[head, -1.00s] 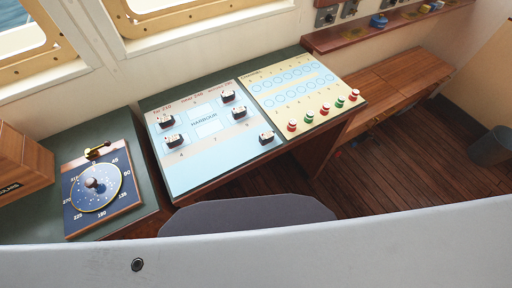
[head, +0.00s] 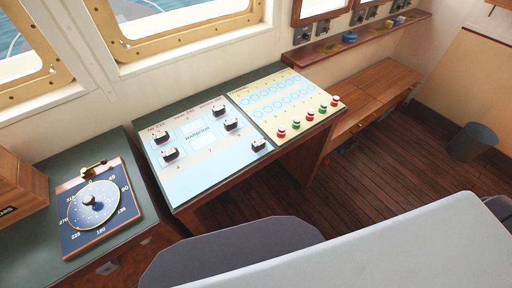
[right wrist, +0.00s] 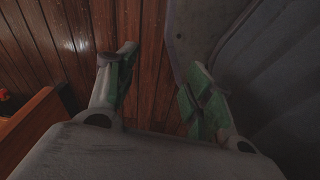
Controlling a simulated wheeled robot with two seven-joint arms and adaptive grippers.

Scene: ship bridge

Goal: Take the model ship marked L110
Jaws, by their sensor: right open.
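Several small dark-and-white model ships stand on the pale blue harbour board (head: 188,187) on the console. Two are at its left, an upper one (head: 161,137) and a lower one (head: 169,155). Three are at its right: a far one (head: 219,111), a middle one (head: 231,124) and a near one (head: 258,145). Their markings are too small to read, so I cannot tell which is L110. My right gripper (right wrist: 160,65) is open and empty in the right wrist view, above the wooden floor and beside grey upholstery. My left gripper is not in view.
A cream board with rings and several red and green pegs (head: 321,110) adjoins the harbour board. A compass dial (head: 92,203) lies at the left. A grey chair back (head: 235,255) stands before the console. A wooden bench (head: 372,90) and bin (head: 473,141) are right.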

